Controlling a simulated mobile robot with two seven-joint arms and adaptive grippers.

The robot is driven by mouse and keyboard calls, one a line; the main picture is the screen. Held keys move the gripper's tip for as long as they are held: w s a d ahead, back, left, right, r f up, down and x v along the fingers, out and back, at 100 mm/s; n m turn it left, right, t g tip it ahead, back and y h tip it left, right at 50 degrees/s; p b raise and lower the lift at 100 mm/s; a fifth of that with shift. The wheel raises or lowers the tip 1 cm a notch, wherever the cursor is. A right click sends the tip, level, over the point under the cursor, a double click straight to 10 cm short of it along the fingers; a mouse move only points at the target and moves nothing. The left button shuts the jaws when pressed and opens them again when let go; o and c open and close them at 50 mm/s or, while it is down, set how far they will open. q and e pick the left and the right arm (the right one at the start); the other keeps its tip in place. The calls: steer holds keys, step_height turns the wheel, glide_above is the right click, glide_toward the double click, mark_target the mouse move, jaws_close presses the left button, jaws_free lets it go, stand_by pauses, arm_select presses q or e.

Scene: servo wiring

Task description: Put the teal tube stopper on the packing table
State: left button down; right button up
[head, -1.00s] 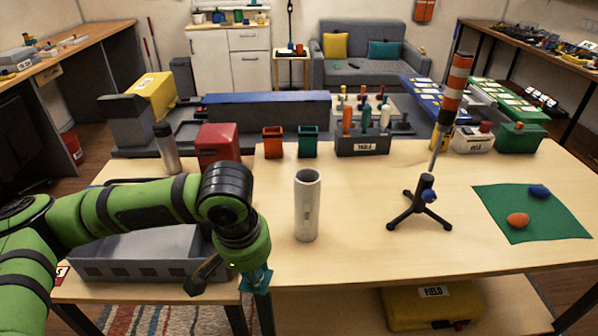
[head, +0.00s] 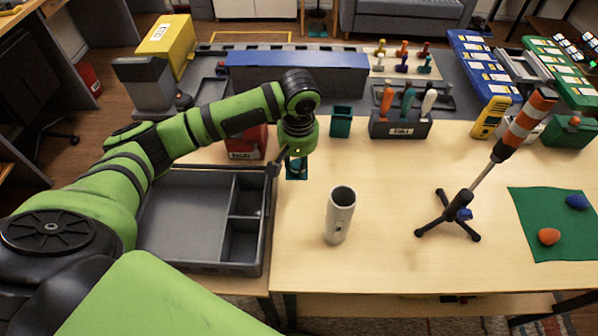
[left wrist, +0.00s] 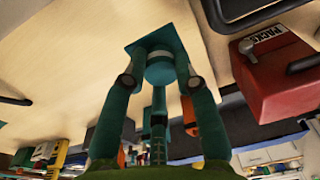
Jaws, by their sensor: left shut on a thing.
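My left gripper (head: 298,152) is shut on the teal tube stopper (head: 297,172) and holds it near the seam between two light wooden tabletops, left of the bare top (head: 400,270). In the left wrist view, the gripper's fingers (left wrist: 161,82) pinch the round body of the stopper (left wrist: 160,68), whose square teal plate lies beyond it. A gap to the wood is hard to judge. No readable label tells which top is the packing table. My right gripper is out of view.
A grey divided tray (head: 185,258) stands on the left top. A pale upright tube (head: 340,217) and a tripod with a striped pole (head: 462,205) stand on the right top. A red box (head: 246,147) and teal cup (head: 340,122) are behind. Bare wood lies between.

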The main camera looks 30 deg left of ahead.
mark_target(297, 178)
arm_select(q)
step_height(297, 178, down, 2)
steer(key=shift+s+f, duration=0.1)
steer(key=shift+f+p, duration=0.45)
steer(key=shift+f, duration=1.65)
steer(key=c, duration=1)
jaws_free()
steer(key=shift+f, duration=0.15)
steer(key=shift+o, duration=0.2)
steer(key=r, duration=0.4)
steer(key=r+b, duration=0.1)
steer(key=r, duration=0.7)
steer(key=shift+s+d+r, duration=0.2)
steer(key=shift+s+d, duration=0.15)
